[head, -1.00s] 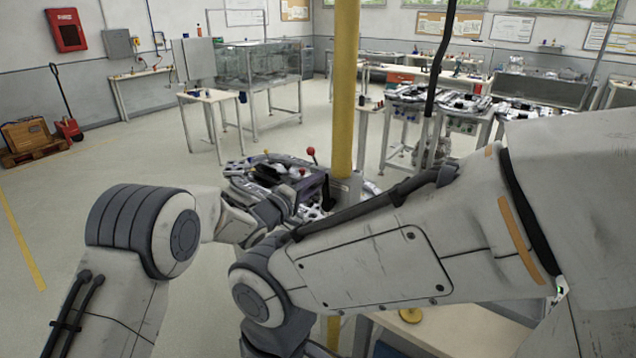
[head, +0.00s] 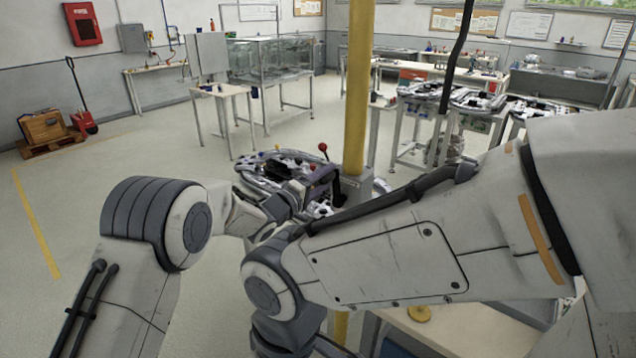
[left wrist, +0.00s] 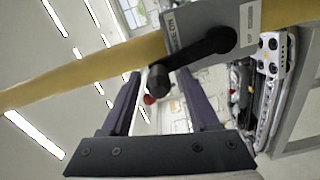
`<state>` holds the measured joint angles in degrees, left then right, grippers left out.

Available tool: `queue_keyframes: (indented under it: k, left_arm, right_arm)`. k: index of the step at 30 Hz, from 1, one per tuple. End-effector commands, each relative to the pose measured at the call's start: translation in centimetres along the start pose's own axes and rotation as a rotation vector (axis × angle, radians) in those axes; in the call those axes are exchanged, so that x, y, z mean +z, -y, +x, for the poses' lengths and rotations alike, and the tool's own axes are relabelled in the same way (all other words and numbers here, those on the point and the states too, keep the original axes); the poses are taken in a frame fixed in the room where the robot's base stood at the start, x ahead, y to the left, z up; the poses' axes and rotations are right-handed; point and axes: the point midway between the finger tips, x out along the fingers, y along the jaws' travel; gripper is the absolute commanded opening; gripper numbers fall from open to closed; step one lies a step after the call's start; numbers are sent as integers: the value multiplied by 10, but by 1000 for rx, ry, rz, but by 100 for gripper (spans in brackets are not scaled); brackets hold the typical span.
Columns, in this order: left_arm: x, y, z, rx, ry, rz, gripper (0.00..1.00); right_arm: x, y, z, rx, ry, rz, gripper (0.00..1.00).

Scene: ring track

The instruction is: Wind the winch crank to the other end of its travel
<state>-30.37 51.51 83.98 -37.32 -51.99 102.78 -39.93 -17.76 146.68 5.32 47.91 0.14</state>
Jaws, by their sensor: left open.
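The winch is a grey box (head: 356,190) on a yellow post. It also shows at the top of the left wrist view (left wrist: 249,22). Its black crank arm (left wrist: 212,54) extends left and down from the box there, ending in a dark round handle (left wrist: 158,82). My left gripper (left wrist: 158,76) is open, its purple fingers on either side of the handle in the picture. Whether they touch it I cannot tell. In the head view the left gripper (head: 322,180) is beside the box, and the crank is mostly hidden. My right gripper is out of view.
The yellow post (head: 357,90) stands upright in the middle. A rounded grey fixture (head: 262,168) with a red-knobbed lever (head: 323,147) lies behind my left gripper. A pale table (head: 455,330) is at the lower right.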

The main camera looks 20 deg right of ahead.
Motion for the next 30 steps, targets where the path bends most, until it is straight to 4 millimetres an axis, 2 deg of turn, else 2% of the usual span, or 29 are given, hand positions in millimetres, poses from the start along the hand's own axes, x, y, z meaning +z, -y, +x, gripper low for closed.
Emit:
queue_keyframes:
  k: [5,12,18,23,30]
  left_arm:
    - [0,3,-18,-1,-1,1,62]
    - [-1,3,-64,0,-5,0,62]
    - [-2,2,-94,1,-5,1,62]
    - [-1,0,-103,1,-3,1,62]
    - [-1,0,-104,1,-3,1,62]
  right_arm:
    - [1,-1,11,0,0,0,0]
    - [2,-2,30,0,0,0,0]
    - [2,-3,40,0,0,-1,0]
    - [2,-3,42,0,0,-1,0]
    - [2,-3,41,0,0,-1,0]
